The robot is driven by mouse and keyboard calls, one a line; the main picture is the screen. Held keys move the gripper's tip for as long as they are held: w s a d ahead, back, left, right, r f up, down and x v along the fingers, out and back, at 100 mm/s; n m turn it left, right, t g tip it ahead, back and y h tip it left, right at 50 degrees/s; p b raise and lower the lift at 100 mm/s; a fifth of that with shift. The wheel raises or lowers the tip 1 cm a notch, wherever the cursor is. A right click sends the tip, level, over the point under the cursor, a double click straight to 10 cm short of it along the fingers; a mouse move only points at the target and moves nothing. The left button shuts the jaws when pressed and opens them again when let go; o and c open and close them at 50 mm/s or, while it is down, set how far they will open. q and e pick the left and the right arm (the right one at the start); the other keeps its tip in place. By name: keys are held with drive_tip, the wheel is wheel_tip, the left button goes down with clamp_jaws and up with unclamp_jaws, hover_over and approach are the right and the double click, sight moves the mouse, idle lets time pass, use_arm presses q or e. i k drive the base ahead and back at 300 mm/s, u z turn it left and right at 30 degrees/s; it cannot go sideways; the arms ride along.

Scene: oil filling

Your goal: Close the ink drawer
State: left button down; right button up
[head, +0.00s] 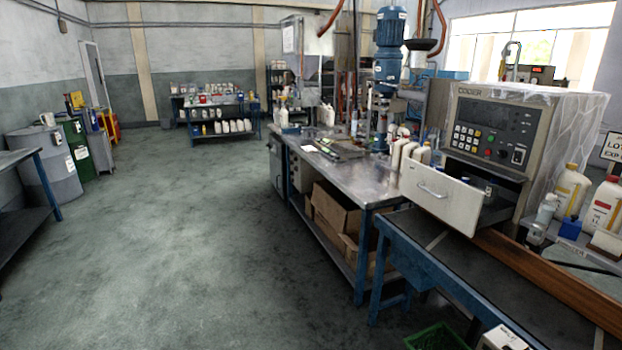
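A dark gap shows between the panel and the machine body. The machine has a keypad, a small screen and a clear plastic cover over its top and right side. What lies inside the drawer is mostly hidden by its front. Neither of my grippers is in the head view.
A steel workbench (335,165) with cardboard boxes (335,208) beneath stands left of the machine. Bottles (571,190) crowd the machine's right side. A green crate (437,337) is on the floor at the bottom. Open floor (180,240) fills the left and middle.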

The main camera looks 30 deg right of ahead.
sight(460, 205)
drive_tip(key=z, duration=0.45)
drive_tip(key=i, duration=1.5)
drive_tip(key=z, duration=1.95)
drive_tip(key=i, duration=1)
drive_tip(key=z, duration=1.05)
